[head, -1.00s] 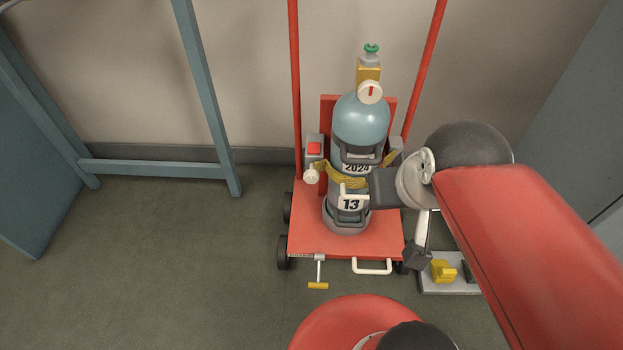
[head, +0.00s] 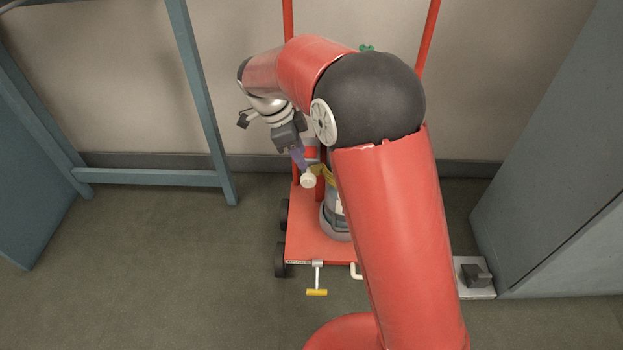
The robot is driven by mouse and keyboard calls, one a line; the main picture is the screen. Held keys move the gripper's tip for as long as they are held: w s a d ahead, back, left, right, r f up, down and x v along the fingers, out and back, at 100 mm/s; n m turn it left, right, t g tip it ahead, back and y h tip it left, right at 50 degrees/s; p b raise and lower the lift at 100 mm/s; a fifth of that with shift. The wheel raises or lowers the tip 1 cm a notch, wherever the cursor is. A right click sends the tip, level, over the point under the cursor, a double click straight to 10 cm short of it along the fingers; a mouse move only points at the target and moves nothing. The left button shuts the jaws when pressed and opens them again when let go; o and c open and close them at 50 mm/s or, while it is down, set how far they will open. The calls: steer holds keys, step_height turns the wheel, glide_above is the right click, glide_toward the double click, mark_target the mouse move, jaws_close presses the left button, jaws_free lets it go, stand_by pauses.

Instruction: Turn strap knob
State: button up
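The small white strap knob (head: 308,180) sits on the left side of the cart, at the end of the yellow strap (head: 319,170). The strap runs toward the grey-blue cylinder (head: 335,214), which is mostly hidden behind my arm. My gripper (head: 301,162) reaches down from the upper left, with its purplish fingers just above the knob. I cannot tell whether they touch it, nor whether the fingers are open or shut.
The red cart (head: 308,240) stands against the wall, with a yellow-ended T-handle (head: 317,292) at its front. A blue frame (head: 205,100) stands at left and a grey cabinet (head: 550,170) at right. A dark block (head: 476,275) sits on a pale plate. Floor at front left is clear.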

mark_target(305, 176)
steer(key=shift+m+h, duration=0.3)
steer(key=shift+m, duration=0.4)
steer(key=f, duration=0.3)
steer(key=d+f, duration=0.1)
steer(key=f, duration=0.5)
steer(key=shift+w+d+f, duration=0.25)
steer(key=shift+w+f, duration=0.1)
